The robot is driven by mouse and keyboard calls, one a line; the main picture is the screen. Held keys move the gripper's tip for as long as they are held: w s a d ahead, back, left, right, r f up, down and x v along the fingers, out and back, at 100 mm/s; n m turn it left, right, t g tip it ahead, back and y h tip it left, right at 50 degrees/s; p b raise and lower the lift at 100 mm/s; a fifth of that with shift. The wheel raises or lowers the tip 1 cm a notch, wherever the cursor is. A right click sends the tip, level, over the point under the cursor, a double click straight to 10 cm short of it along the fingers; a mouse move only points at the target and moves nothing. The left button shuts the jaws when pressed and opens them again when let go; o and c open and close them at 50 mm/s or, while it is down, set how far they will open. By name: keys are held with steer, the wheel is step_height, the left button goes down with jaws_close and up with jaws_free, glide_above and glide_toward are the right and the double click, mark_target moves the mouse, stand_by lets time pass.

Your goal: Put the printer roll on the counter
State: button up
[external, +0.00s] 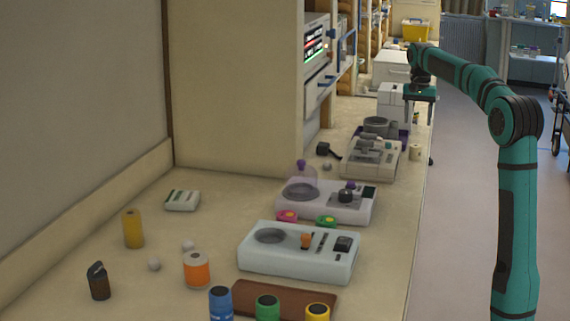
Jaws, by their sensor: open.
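A small cream cylinder (415,152), which looks like the printer roll, stands on the counter (390,215) near its right edge, beside a beige device. My gripper (419,104) points down over the far right edge of the counter, beside a white box-shaped device (391,101). It is open, with its fingers apart, and appears higher and farther back than the cylinder. No object shows between the fingers, though they are small and partly unclear here.
The beige device (371,160), a device with a clear dome (325,202) and a pale blue device (299,252) line the counter. An orange-banded jar (197,269), a yellow cylinder (133,229) and coloured-lid jars stand nearer. A tall cabinet (235,85) rises behind. Floor right of the counter is clear.

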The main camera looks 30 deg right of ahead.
steer(key=shift+r, duration=0.25)
steer(key=s+a+r+n+t+h, duration=0.1)
steer(key=s+a+r+n+t, duration=0.1)
steer(key=s+a+r+t, duration=0.45)
steer(key=s+a+r+n+t, duration=0.1)
steer(key=s+a+n+t, duration=0.2)
steer(key=s+a, duration=0.6)
steer(key=s+a+n+t, duration=0.2)
steer(key=s+t, duration=0.2)
steer(key=s, duration=0.6)
steer(key=s+a+f+n+t+y, duration=0.1)
steer(key=s+t, duration=0.3)
steer(key=s, duration=0.7)
steer(key=shift+s+a+f+n, duration=0.15)
steer(key=shift+a+f+n, duration=0.25)
steer(key=shift+a, duration=0.45)
